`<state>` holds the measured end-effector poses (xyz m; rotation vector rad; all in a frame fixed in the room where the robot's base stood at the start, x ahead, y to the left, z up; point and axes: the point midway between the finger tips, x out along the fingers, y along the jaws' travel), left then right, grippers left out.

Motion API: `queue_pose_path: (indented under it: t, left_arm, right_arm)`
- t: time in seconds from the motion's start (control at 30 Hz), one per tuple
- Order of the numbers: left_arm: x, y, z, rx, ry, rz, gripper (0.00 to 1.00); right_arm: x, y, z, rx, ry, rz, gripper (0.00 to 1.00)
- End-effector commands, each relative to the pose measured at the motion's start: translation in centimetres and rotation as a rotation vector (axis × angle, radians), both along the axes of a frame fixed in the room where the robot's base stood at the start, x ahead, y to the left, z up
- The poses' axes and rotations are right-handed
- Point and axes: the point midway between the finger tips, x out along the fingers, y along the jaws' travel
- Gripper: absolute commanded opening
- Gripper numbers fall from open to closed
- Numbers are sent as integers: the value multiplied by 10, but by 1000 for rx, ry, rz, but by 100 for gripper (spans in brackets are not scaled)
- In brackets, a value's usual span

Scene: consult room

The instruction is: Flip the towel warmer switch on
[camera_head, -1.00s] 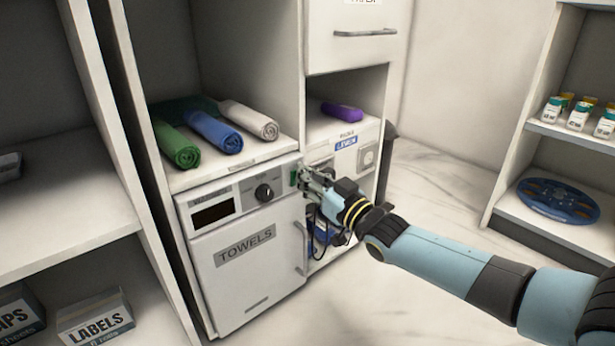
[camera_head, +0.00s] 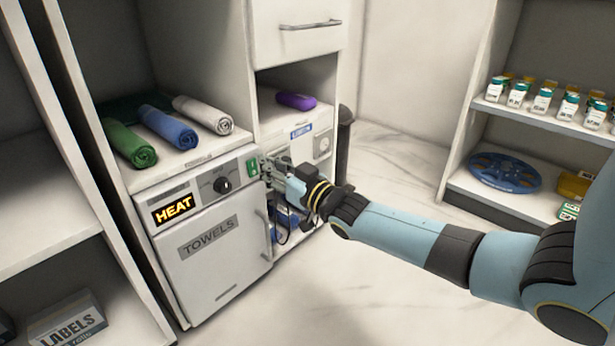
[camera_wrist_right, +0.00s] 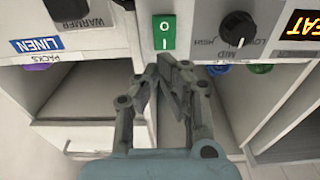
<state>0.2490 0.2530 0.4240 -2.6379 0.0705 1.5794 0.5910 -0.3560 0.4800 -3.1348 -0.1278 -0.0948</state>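The towel warmer (camera_head: 212,262) is a white cabinet with a "TOWELS" label, a black knob (camera_head: 222,185) and a display (camera_head: 173,209) lit with "HEAT". Its green rocker switch (camera_head: 253,169) is at the right end of the panel. In the right wrist view the switch (camera_wrist_right: 164,33) shows the marks 0 and I, and the gripper does not cover it. My right gripper (camera_head: 266,168) is beside the switch; in the wrist view its fingertips (camera_wrist_right: 171,62) are close together, just short of the switch, with nothing between them. My left gripper is not in view.
Rolled green (camera_head: 130,145), blue (camera_head: 168,127) and white (camera_head: 203,114) towels lie above the warmer. A linen warmer (camera_head: 310,140) stands at its right, with a purple roll (camera_head: 296,99) on top. A shelf of bottles (camera_head: 541,101) is at right; floor between is clear.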

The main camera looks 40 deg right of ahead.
Motion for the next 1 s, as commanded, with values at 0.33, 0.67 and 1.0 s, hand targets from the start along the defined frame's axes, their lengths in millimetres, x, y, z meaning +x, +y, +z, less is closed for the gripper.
queue_pose_path:
  t: [0.33,0.67,1.0]
  left_arm:
    - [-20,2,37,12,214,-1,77]
    - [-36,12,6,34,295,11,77]
    - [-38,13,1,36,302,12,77]
  right_arm:
    - [-50,-4,12,0,1,0,0]
    - [-97,-8,13,-1,2,0,0]
    - [-102,-8,11,-1,4,0,0]
